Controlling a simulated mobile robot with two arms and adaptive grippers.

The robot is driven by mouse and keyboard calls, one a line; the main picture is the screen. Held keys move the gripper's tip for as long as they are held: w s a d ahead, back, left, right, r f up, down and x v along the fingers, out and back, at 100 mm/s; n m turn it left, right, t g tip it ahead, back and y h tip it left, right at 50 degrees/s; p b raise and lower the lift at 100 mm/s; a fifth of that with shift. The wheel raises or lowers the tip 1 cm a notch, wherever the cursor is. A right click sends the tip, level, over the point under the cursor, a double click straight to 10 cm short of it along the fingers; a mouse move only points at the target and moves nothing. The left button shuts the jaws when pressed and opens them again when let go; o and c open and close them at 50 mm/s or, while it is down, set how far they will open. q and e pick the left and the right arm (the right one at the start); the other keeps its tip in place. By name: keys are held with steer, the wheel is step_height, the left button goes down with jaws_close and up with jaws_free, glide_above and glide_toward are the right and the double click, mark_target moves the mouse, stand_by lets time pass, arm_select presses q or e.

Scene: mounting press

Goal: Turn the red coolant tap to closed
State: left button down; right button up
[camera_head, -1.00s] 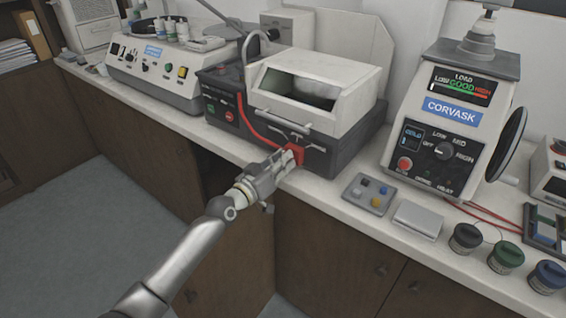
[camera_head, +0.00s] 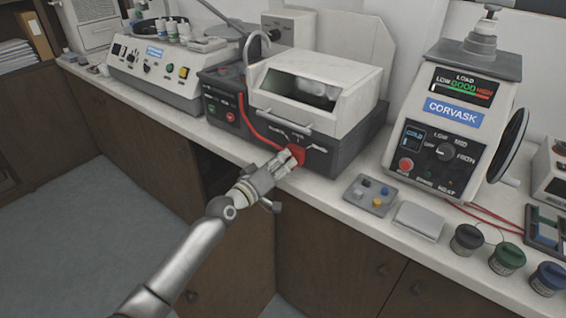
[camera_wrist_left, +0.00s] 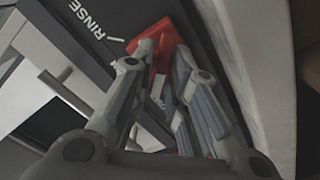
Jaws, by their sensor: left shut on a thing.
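The red coolant tap (camera_head: 296,153) sits on the front face of the cut-off machine (camera_head: 350,149), at the end of a red line. My left gripper (camera_head: 287,160) is at the tap, with its fingers shut on it. In the left wrist view the red tap (camera_wrist_left: 160,42) shows between and beyond the two fingertips (camera_wrist_left: 163,55), close to the word RINSE on the dark panel. The fingers hide part of the tap, and I cannot tell its exact position on the scale. My right gripper is not in view.
A CORVASK press (camera_head: 447,125) with a black handwheel stands to the right. A small grey tray (camera_head: 370,196) and a pale box (camera_head: 419,220) lie near the counter's front edge. Lidded jars (camera_head: 467,239) stand further right. The floor at left is clear.

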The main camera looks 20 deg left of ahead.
arm_select(q)
steer(key=shift+f, duration=0.1)
steer(key=c, duration=1.5)
jaws_free()
steer(key=shift+s, duration=0.1)
steer(key=v, duration=1.2)
